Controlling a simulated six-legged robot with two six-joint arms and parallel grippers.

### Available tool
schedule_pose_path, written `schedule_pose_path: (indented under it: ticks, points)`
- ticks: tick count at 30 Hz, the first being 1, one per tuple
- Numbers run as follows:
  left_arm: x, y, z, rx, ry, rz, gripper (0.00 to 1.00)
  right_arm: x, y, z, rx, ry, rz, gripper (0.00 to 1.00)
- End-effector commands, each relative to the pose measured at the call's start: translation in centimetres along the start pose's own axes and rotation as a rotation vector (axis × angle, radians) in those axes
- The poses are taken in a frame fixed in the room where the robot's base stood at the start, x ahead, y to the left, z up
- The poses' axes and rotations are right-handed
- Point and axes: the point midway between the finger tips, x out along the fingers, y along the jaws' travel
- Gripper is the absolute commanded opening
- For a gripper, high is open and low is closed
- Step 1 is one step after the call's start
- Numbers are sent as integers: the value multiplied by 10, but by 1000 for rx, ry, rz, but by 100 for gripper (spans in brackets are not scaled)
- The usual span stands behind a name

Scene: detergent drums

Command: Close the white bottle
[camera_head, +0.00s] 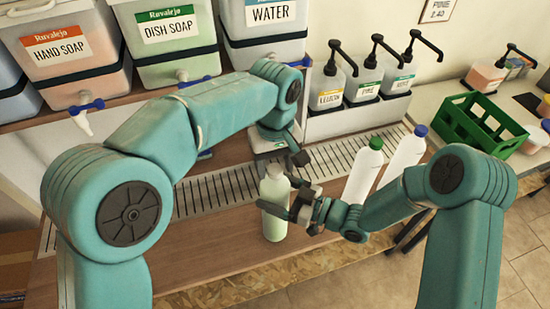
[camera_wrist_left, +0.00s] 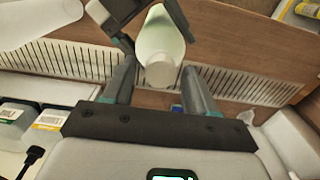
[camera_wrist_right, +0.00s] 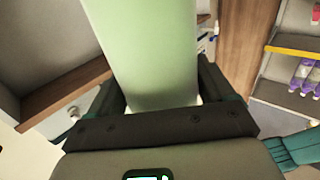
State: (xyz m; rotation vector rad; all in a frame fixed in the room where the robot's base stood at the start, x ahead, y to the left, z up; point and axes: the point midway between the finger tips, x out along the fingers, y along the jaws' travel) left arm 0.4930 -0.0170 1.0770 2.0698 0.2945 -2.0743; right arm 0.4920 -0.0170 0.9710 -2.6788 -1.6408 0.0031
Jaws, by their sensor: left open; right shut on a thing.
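A pale whitish-green bottle (camera_head: 274,222) stands upright near the middle of the wooden counter. My right gripper (camera_head: 298,209) is shut on its body from the right, and the body fills the middle of the right wrist view (camera_wrist_right: 150,50). My left gripper (camera_head: 285,165) is open just above and beside the bottle's top. In the left wrist view, the bottle's narrow whitish top (camera_wrist_left: 160,73) lies between the two open fingers (camera_wrist_left: 158,85). I cannot tell whether this top is a cap or a bare neck.
Two white bottles, one green-capped (camera_head: 364,170) and one blue-capped (camera_head: 404,160), stand to the right. Behind are pump dispensers (camera_head: 365,83) and a slotted drain strip (camera_head: 215,190). A green crate (camera_head: 478,124) stands at the right. Labelled drums (camera_head: 165,40) line the back shelf.

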Motion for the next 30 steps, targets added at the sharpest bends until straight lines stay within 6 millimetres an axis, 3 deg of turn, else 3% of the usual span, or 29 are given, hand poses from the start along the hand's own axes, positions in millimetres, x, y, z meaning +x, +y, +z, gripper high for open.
schedule_pose_path:
  ticks: [3, 9, 16, 19, 30]
  points:
    - [0, 0, 0, 0, 0, 0, 57, 0, 0, -2, -3, 5, 0, 0]
    - [0, 0, 0, 0, 0, 0, 0, 0, 0, -2, -3, 5, 0, 0]
    - [-1, 0, 0, 23, 0, 0, 0, 0, 0, -2, -3, 5, 0, 0]
    - [-1, 0, 0, 147, 0, 0, 0, 0, 0, -2, -3, 5, 0, 0]
    - [0, 0, 0, 1088, 0, 0, 0, 0, 1, -2, -3, 5, 1, 0]
